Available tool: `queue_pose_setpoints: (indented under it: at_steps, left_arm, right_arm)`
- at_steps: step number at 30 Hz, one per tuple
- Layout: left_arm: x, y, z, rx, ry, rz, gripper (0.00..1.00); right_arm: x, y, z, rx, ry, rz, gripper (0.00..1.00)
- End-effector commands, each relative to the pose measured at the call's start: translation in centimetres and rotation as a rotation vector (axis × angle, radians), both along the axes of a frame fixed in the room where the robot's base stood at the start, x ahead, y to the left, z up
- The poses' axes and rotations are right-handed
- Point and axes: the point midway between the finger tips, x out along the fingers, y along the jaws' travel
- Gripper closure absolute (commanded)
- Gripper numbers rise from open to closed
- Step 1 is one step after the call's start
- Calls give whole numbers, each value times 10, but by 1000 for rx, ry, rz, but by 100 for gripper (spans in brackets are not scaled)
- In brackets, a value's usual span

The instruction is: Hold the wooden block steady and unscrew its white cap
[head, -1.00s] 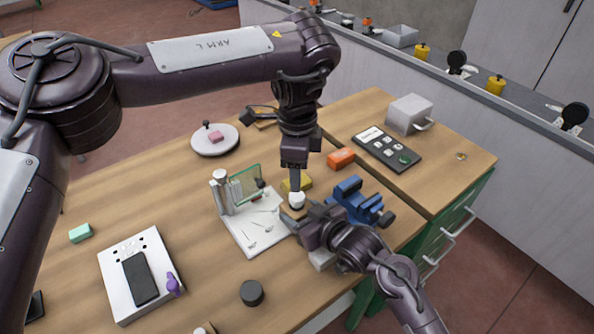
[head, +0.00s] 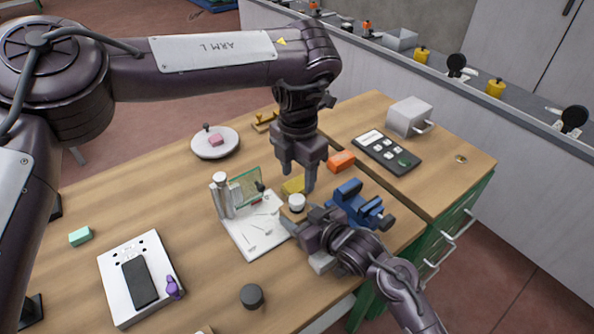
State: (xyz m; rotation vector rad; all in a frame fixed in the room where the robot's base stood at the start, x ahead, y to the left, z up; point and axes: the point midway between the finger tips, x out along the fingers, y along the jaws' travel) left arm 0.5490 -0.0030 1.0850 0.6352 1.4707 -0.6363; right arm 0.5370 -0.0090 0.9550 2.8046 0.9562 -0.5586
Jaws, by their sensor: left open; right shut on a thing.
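The white cap (head: 297,201) sits on top of the wooden block (head: 290,213), just right of the white tray. Only a little of the block shows, as my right gripper hides the rest. My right gripper (head: 290,224) is shut on the block from the lower right. My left gripper (head: 297,181) points down just above and behind the cap, with its two fingers spread apart and nothing between them. I cannot tell how far the cap is turned on its thread.
A white tray (head: 250,241) with a small upright glass pane (head: 246,187) stands left of the block. A blue vise (head: 352,203) is close on the right.

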Motion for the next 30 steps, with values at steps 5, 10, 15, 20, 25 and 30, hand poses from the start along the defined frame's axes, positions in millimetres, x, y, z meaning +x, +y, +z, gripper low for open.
queue_pose_setpoints:
  at_steps: [5, 10, 15, 20, 25, 30]
  left_arm:
    - [0, 0, 0, 3, -1, -402, 49]
    - [0, 1, 0, 4, 2, -779, 49]
    - [0, 2, 0, 5, 1, -1083, 49]
    - [-1, 2, 0, 5, 2, -1249, 49]
    - [-1, 2, -6, 5, 4, -1308, 49]
    - [-2, 2, -30, 4, 7, -1309, 49]
  right_arm:
    - [0, 0, 1, 1, -2, 0, 100]
    - [0, 0, 1, 1, -2, 0, 100]
    - [0, 0, 1, 1, -2, 0, 100]
    - [0, 0, 1, 1, -2, 0, 100]
    - [0, 0, 1, 1, -2, 0, 100]
    - [0, 0, 1, 1, -2, 0, 100]
